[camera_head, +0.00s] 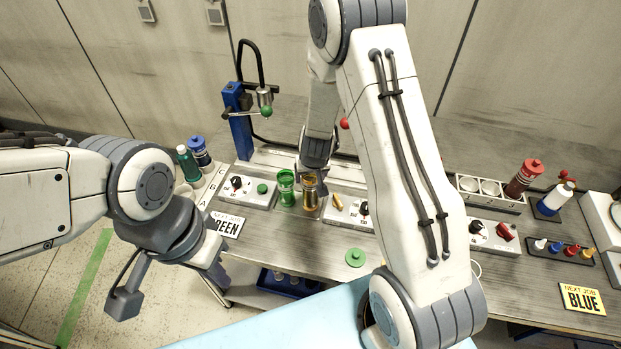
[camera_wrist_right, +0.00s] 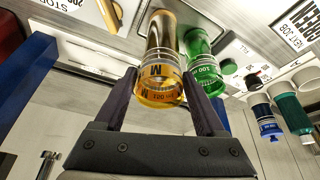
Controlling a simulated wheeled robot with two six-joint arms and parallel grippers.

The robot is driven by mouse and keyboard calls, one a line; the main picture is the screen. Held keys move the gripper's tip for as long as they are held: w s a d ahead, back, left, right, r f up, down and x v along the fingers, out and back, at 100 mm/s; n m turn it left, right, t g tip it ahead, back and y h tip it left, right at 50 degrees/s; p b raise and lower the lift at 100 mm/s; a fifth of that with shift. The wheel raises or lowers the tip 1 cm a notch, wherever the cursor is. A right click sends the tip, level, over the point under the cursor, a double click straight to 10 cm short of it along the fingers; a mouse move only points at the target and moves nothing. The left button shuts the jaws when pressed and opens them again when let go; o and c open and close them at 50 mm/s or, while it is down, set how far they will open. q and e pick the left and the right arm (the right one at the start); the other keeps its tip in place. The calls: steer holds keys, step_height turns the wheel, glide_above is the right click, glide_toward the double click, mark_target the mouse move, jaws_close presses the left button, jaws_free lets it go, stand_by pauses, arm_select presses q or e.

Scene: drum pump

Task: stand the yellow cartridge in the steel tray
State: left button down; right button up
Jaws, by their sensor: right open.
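My right gripper (camera_head: 315,172) is above and at the yellow cartridge. In the right wrist view its fingers (camera_wrist_right: 160,78) are open, one on each side of the yellow cartridge (camera_wrist_right: 160,88); I cannot tell whether they touch it. The green cartridge (camera_wrist_right: 202,60) is just beyond the right finger there.
A blue pump stand (camera_head: 239,125) rises behind the cartridges. Switch boxes (camera_head: 245,192) and a green disc (camera_head: 355,257) are on the bench. Blue and green bottles (camera_head: 188,163) stand at left. A white-and-blue bottle (camera_head: 556,198) is at right. My right arm hides the bench's middle.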

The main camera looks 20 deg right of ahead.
steer(key=d+p+v, duration=0.1)
steer(key=p+v, duration=0.2)
steer(key=v, duration=0.5)
steer(key=s+a+r+n+g+y, duration=0.1)
steer(key=s+a+r+n+y, duration=0.1)
steer(key=s+a+r, duration=0.45)
steer(key=s+a+r+n+g+y, duration=0.1)
steer(key=s+a+r+n, duration=0.25)
steer(key=a, duration=0.55)
steer(key=s+r+n+g, duration=0.1)
steer(key=s+r+n, duration=0.1)
steer(key=s, duration=0.6)
steer(key=s+r+n+g+h, duration=0.1)
steer(key=s+r, duration=0.3)
steer(key=s, duration=0.4)
steer(key=shift+s+r+n, duration=0.2)
steer(key=shift+r+n, duration=0.2)
steer(key=shift+n, duration=0.25)
steer(key=shift+a, duration=0.1)
